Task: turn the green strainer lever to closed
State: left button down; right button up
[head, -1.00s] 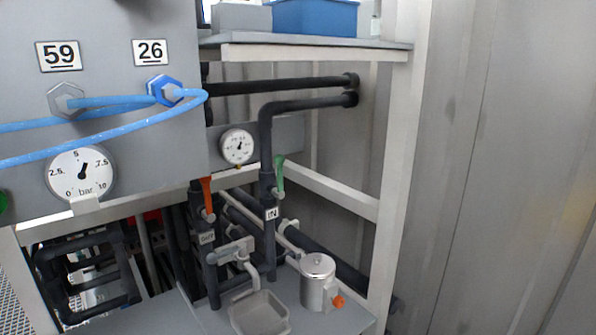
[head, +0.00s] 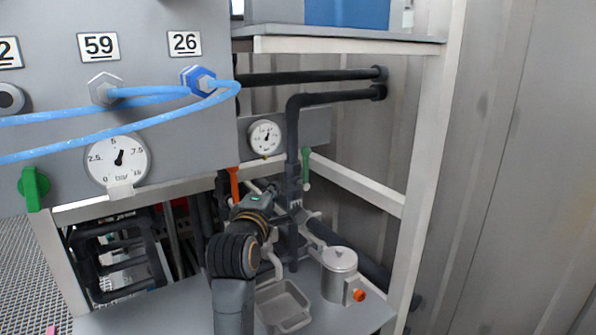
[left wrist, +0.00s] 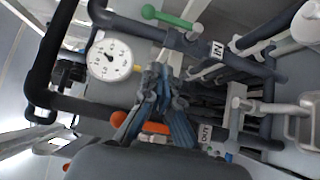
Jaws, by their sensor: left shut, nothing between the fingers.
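The green lever (head: 306,168) is on the dark upright pipe with the IN tag, in the head view. It stands upright, roughly along the pipe. In the left wrist view the green lever (left wrist: 166,17) is at the top, and the IN tag (left wrist: 217,49) is to its right. My left gripper (left wrist: 156,78) is shut and empty, apart from the green lever. In the head view my left gripper (head: 272,190) is partly hidden by its own wrist, left of and below the lever. My right gripper is not in view.
An orange lever (head: 234,183) is just beside my left gripper, on the OUT pipe. A gauge (head: 265,138) is behind. A metal canister (head: 340,272) and a grey tray (head: 283,306) are below. A white frame post (head: 425,170) is on the right.

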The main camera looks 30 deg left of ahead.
aim_at(306, 169)
pick_arm(q)
jog(key=w+d+p+x, duration=0.1)
jog(key=d+p+x, duration=0.1)
jog(key=x, duration=1)
jog(key=shift+w+d+p, duration=0.25)
jog(key=shift+p, duration=0.5)
